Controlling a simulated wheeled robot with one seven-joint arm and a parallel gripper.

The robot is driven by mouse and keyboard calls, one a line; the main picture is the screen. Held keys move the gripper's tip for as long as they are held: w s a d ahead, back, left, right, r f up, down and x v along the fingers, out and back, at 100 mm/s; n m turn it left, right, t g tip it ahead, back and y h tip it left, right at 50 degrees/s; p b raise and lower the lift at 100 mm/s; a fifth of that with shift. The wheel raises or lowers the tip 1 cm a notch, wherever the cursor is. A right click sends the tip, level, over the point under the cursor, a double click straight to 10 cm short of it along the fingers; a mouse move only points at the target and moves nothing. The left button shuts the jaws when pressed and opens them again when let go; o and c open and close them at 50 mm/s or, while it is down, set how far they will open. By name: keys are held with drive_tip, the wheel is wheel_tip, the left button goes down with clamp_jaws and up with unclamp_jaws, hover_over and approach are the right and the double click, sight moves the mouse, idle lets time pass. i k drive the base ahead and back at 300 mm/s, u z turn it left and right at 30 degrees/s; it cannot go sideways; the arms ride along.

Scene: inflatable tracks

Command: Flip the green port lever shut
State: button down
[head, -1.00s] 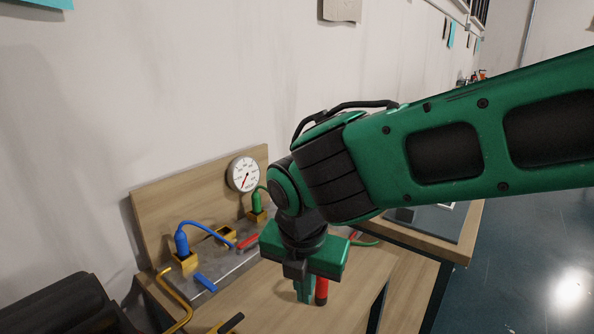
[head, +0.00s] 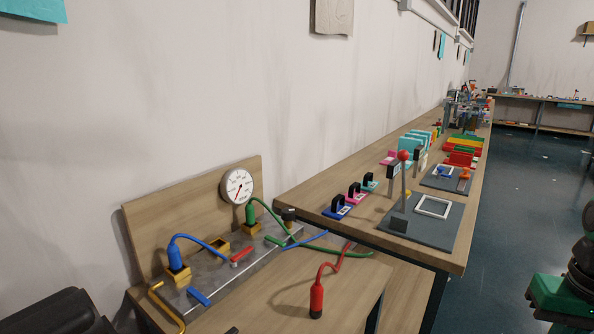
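The green plug (head: 250,216) stands upright in a yellow port on the grey panel, below the round gauge (head: 238,187). Its green hose (head: 320,249) runs to the right. A short green piece (head: 275,241) lies on the panel right of that port; I cannot tell whether it is the green lever or part of the hose. The red lever (head: 241,252) and the blue lever (head: 200,297) lie to its left. My gripper (head: 562,298) shows only in part at the right edge, far from the panel. Its fingers are not clear.
The blue plug (head: 177,258) sits in the left yellow port; the middle port (head: 216,246) is empty. A red plug (head: 316,299) with its hose stands on the near bench. A second long table (head: 420,257) with a lever stand and several parts is behind to the right.

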sight(267, 239)
drive_tip(key=u, duration=0.9)
drive_tip(key=i, duration=0.15)
drive_tip(key=z, duration=0.25)
